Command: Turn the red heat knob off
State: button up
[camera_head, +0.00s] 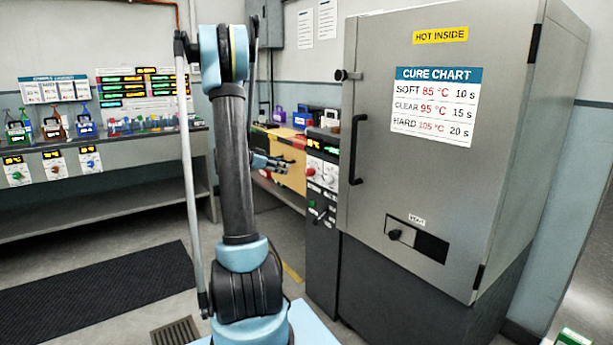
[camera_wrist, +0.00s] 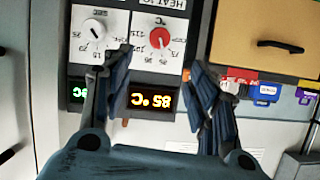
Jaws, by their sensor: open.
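The red heat knob (camera_wrist: 159,38) sits on a white dial plate on the oven's control panel, which appears upside down in the wrist view.
A white knob (camera_wrist: 93,30) with a green display sits left of the red one in the wrist view. The large grey oven (camera_head: 400,180) stands right of the panel. A yellow-tan cabinet (camera_head: 280,147) is behind my gripper. A shelf bench (camera_head: 100,185) stands left.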

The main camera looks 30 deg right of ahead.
aim_at(307, 172)
jog(key=x, duration=1.7)
jog(key=shift+w+f, duration=0.1)
jog(key=shift+c, duration=0.3)
jog(key=c, duration=1)
